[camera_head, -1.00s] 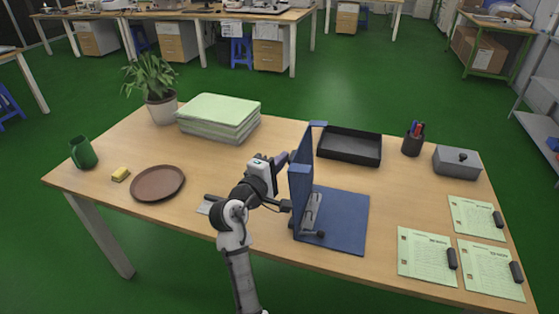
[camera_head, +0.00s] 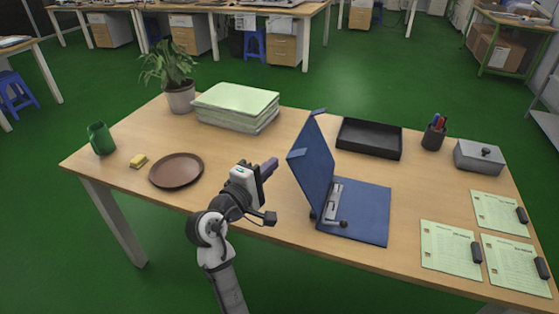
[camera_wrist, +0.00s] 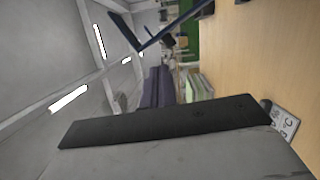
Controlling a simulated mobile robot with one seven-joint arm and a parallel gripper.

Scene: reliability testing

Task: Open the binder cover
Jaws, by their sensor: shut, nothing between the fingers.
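The blue binder stands open on the table, its base (camera_head: 362,212) flat with a metal ring mechanism (camera_head: 332,203) along the left side. Its cover (camera_head: 312,165) rises from the left edge and leans left past upright, not down on the table. A dark blue edge, apparently the cover's, crosses the top of the wrist view (camera_wrist: 172,26). My gripper (camera_head: 270,165) is shut and empty, left of the cover, with a visible gap in the head view. Its purple fingers show in the wrist view (camera_wrist: 155,88).
A brown plate (camera_head: 177,170), yellow sponge (camera_head: 138,161) and green mug (camera_head: 101,139) stand left. Stacked green papers (camera_head: 235,107) and a plant (camera_head: 178,92) are behind. A black tray (camera_head: 369,140) is behind the binder. Table between plate and cover is mostly clear.

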